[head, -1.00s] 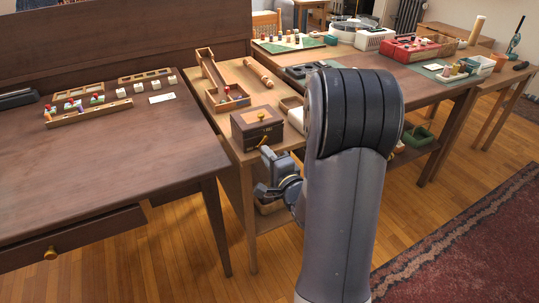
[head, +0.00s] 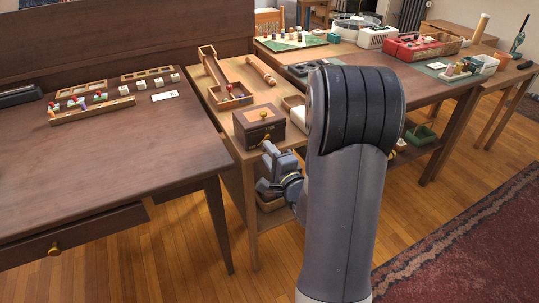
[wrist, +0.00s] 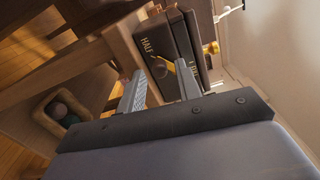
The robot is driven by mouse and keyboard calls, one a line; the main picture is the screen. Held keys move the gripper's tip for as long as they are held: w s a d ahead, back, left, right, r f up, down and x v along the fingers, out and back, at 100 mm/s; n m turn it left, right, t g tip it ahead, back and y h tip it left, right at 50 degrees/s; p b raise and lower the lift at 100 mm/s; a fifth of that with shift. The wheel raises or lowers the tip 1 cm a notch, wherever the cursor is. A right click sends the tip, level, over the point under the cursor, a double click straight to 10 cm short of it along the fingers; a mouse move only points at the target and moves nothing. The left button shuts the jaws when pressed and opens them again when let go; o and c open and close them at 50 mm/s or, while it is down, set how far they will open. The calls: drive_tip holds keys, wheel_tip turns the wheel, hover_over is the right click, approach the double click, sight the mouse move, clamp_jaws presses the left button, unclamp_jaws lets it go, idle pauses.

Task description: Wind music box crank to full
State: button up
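The music box (head: 257,128) is a dark brown wooden box with a brass knob on its lid. It stands near the front edge of the narrow wooden table. Its brass crank (wrist: 164,63) is on the front face, which fills the upper middle of the wrist view. The word HALF shows left of the crank; another label to the right is partly covered by a finger. My gripper (wrist: 160,74) is open, with its two fingers spread on either side of the crank. I cannot tell whether either finger touches it. In the head view my gripper (head: 271,158) is just below the box's front.
A wooden tray (head: 233,103) and a wooden roller (head: 260,70) lie behind the box. A pale box (head: 294,106) stands close on its right. A dark desk (head: 110,180) is at the left. A lower shelf holds a bin (wrist: 62,108).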

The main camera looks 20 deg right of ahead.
drive_tip(key=shift+o, duration=0.5)
drive_tip(key=shift+s, duration=0.15)
drive_tip(key=s, duration=1)
drive_tip(key=shift+s+d, duration=0.15)
drive_tip(key=shift+s, duration=0.15)
drive_tip(key=shift+w, duration=0.15)
drive_tip(key=w, duration=1)
drive_tip(key=shift+w, duration=0.25)
